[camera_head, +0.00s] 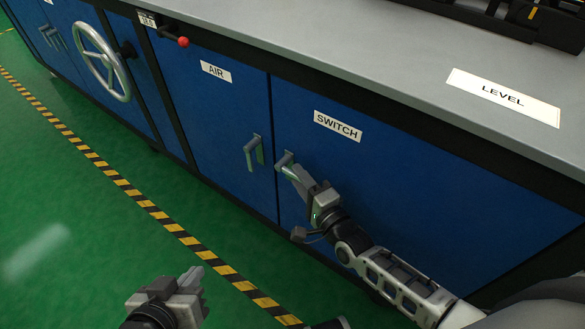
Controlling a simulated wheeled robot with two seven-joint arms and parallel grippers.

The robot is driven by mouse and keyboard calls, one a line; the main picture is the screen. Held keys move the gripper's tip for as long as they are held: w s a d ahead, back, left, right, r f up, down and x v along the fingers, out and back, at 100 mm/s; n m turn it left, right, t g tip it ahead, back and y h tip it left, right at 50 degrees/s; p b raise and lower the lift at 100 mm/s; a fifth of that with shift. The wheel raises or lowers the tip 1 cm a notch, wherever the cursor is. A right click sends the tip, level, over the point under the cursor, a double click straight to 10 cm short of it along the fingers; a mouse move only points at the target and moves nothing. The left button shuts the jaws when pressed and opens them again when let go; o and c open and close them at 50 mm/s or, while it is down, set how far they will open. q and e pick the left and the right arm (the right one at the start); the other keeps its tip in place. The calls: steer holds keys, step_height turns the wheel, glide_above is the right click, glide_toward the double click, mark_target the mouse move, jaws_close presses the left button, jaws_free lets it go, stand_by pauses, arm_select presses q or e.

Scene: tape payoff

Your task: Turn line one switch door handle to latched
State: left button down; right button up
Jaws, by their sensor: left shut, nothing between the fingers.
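The blue SWITCH door (400,170) is closed, with a white SWITCH label (338,126) near its top. Its grey handle (284,158) is at the door's left edge, and its lower part is mostly hidden by my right gripper. My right gripper (295,176) is at the handle, its fingers overlapping it. I cannot tell whether they grip it or only touch it, nor the handle's exact angle. My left gripper (194,278) is shut and empty, low in front of the cabinet over the green floor, well apart from the handle.
The AIR door (215,115) is to the left, its handle (254,152) hanging down close to my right gripper. A handwheel (101,62) and a red-knobbed lever (182,42) are farther left. The grey top (400,60) overhangs the doors. Striped tape (145,203) crosses the open floor.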

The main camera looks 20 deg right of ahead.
steer(key=shift+w+a, duration=0.15)
steer(key=shift+w, duration=0.4)
jaws_close()
